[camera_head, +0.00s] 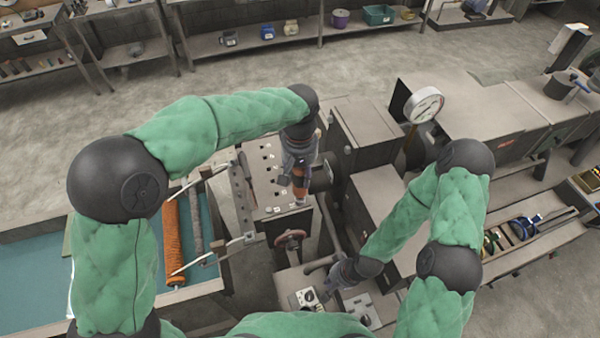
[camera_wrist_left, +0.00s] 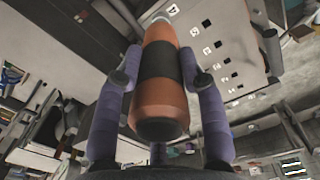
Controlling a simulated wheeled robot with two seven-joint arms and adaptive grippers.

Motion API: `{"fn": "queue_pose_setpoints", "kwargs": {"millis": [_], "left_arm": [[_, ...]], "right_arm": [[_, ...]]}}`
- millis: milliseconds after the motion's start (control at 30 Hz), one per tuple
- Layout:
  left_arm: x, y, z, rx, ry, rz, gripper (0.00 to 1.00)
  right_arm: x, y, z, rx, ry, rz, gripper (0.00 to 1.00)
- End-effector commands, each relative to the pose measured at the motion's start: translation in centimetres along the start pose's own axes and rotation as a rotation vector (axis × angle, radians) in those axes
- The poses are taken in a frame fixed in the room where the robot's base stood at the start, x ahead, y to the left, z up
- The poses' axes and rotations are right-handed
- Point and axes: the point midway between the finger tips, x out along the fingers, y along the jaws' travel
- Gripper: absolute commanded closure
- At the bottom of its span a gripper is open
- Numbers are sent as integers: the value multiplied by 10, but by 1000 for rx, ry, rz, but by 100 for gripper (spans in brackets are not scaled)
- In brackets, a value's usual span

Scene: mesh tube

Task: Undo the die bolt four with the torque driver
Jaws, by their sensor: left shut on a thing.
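My left gripper (camera_head: 300,178) is shut on the torque driver, an orange tool with a black band (camera_wrist_left: 160,75), which fills the space between the purple-grey fingers in the left wrist view. In the head view the driver (camera_head: 300,187) hangs over the right part of a pale top plate (camera_head: 262,178) with rows of small dark square marks and labels. The plate also shows in the left wrist view (camera_wrist_left: 215,50). I cannot tell which mark is bolt four, or whether the driver's tip touches anything. My right gripper (camera_head: 330,288) is low, beside a small control box (camera_head: 305,298); its fingers are unclear.
A round gauge (camera_head: 424,104) stands among grey machine blocks at right. A teal-topped bench (camera_head: 205,255) with an orange roll (camera_head: 172,240) lies at left. A tool tray (camera_head: 525,225) is at far right.

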Motion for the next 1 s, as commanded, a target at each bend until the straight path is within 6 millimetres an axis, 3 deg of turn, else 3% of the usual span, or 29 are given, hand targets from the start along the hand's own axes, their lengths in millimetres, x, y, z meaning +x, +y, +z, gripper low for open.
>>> {"fn": "queue_pose_setpoints", "kwargs": {"millis": [533, 1000], "left_arm": [[5, -1, 5, 4, -18, -11, 99], [-22, 0, 3, 2, -9, -5, 99]], "right_arm": [[-3, -1, 0, 0, 0, 0, 100], [-18, -6, 1, 0, 0, 0, 100]]}}
